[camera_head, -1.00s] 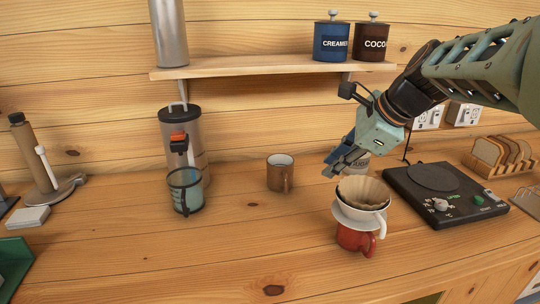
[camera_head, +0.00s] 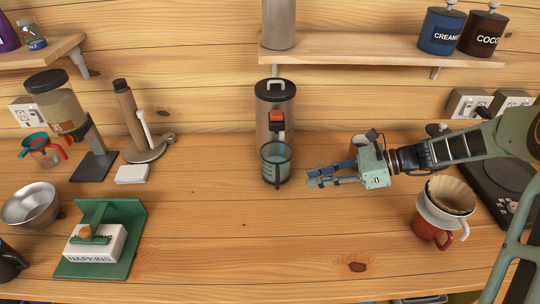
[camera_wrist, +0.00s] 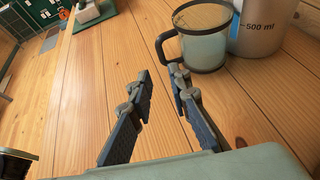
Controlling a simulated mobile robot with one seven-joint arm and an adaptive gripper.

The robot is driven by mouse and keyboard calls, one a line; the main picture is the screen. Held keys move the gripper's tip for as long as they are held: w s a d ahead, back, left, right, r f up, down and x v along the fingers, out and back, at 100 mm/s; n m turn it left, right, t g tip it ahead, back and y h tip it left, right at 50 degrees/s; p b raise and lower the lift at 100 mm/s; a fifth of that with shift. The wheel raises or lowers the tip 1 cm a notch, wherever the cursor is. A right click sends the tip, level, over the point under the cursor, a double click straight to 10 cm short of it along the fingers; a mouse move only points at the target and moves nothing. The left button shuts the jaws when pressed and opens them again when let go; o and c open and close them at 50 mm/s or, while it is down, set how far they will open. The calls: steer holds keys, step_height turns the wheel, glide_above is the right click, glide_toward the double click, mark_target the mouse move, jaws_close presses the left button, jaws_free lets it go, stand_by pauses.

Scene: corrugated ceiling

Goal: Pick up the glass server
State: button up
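The glass server (camera_head: 275,163) is a clear greenish cup with a dark rim, base and handle. It stands upright on the counter in front of a steel dispenser with a red lever. In the wrist view the glass server (camera_wrist: 206,48) is at the top, its dark handle toward my fingers. My gripper (camera_head: 311,178) is low over the counter, just right of the server in the head view, fingers pointing at it. In the wrist view my gripper (camera_wrist: 161,76) is open, with bare wood between its fingers. The fingertips appear short of the handle.
The steel dispenser (camera_head: 275,107) stands close behind the server. A dripper (camera_head: 446,200) on a red mug (camera_head: 430,231) is at right. A green napkin holder (camera_head: 128,222) is at left. The front middle counter is clear.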

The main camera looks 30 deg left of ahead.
mark_target(277, 191)
steer(key=x, duration=0.3)
steer(key=p+x, duration=0.1)
steer(key=x, duration=0.7)
steer(key=shift+a+r+p, duration=0.35)
steer(key=shift+p, duration=0.05)
jaws_close()
steer(key=shift+r+y, duration=0.1)
steer(key=shift+y, duration=0.2)
